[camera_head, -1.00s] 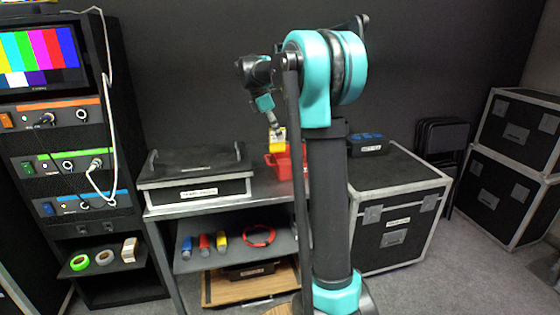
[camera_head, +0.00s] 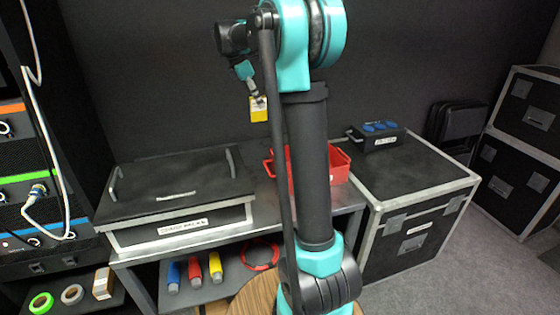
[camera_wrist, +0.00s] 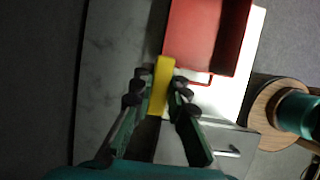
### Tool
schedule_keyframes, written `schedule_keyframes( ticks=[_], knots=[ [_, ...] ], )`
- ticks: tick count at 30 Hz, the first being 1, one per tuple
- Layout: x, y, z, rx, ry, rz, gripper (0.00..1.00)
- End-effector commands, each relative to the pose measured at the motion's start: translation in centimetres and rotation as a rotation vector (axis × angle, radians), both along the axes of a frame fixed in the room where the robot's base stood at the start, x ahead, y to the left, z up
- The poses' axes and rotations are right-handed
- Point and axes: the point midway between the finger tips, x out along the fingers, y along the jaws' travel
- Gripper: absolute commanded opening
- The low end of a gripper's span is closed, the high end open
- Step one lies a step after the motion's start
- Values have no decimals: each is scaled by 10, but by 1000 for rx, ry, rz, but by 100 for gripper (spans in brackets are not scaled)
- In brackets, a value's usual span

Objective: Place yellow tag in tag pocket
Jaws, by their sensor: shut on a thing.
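My gripper (camera_head: 252,90) is shut on the yellow tag (camera_head: 258,110), which hangs below the fingertips with a pale patch on its face. In the head view they are in the air above the bench, left of and higher than the red bin. In the wrist view, the tag (camera_wrist: 163,80) stands edge-on between the two fingers of my gripper (camera_wrist: 158,88). I cannot make out the tag pocket in either view.
The red bin (camera_head: 335,163) is on the bench, partly hidden by my arm. A black case (camera_head: 170,185) with handles sits left of it. A blue-socketed box (camera_head: 378,136) stands on a flight case (camera_head: 420,175) at right. A rack (camera_head: 28,190) with cables is at left.

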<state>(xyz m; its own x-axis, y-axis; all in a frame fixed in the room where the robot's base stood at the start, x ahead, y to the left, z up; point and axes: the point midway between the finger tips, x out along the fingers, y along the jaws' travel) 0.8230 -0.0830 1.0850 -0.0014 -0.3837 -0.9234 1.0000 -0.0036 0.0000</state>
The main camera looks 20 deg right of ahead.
Motion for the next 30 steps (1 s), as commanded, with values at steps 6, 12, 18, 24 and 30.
schedule_keyframes(
  ticks=[6,12,18,24,30],
  knots=[
    [0,0,-28,0,0,0,0],
    [0,0,-77,0,0,0,0],
    [0,0,-125,0,0,0,0],
    [0,0,-156,0,0,0,0],
    [0,0,-168,0,0,0,0]
  ],
)
